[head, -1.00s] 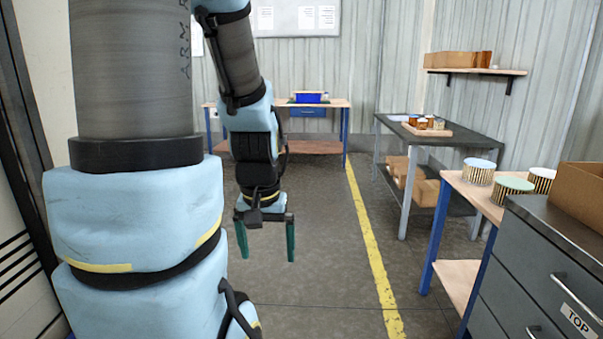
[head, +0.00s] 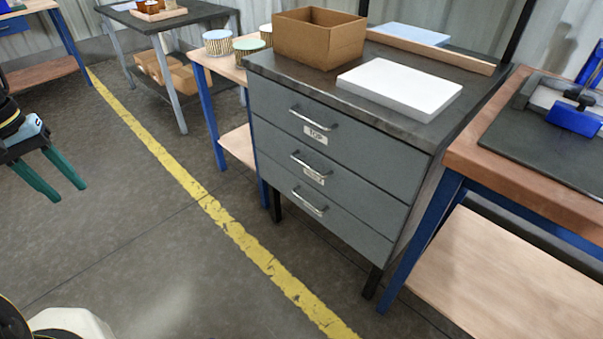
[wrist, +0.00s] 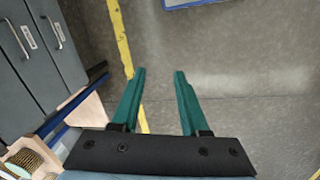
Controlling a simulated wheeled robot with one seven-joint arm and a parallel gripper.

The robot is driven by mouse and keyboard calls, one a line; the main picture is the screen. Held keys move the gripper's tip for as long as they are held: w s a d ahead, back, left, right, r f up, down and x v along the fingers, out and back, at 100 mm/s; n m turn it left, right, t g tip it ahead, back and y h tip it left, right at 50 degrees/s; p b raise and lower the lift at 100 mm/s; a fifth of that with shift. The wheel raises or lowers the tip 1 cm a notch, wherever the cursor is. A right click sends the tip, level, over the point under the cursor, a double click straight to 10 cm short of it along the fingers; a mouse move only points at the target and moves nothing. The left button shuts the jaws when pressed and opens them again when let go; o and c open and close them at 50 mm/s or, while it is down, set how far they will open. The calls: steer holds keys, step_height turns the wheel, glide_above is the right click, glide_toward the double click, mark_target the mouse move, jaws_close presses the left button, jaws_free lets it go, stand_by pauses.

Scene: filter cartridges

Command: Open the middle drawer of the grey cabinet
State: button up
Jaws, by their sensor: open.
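The grey cabinet (head: 408,193) stands right of centre in the head view with three shut drawers, one above another. The middle drawer (head: 355,189) has a silver bar handle (head: 308,166) and a small white label, partly covered by the handle. The top drawer (head: 350,140) bears a "TOP" label. My gripper (head: 62,190) is at the left edge of the head view, open and empty, well apart from the cabinet. In the wrist view its two green fingers (wrist: 158,72) are spread over bare floor, and part of the cabinet (wrist: 73,65) shows at the left.
An open cardboard box (head: 318,48) and a white slab (head: 400,88) lie on the cabinet top. A wooden bench (head: 463,150) stands close at its right, a table with ribbed filters (head: 218,42) at its left. Floor before the drawers is clear, with a yellow line (head: 225,216).

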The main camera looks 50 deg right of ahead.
steer(key=d+f+m+g+h+b, duration=0.2)
steer(key=d+f+g+b, duration=0.15)
steer(key=d+f, duration=0.65)
steer(key=m+g+h+b, duration=0.6)
steer(key=g+h+b, duration=0.45)
steer(key=b, duration=0.75)
glide_toward(308, 168)
steer(key=shift+y, duration=0.45)
steer(key=x, duration=1)
steer(key=shift+w+d, duration=0.25)
jaws_close()
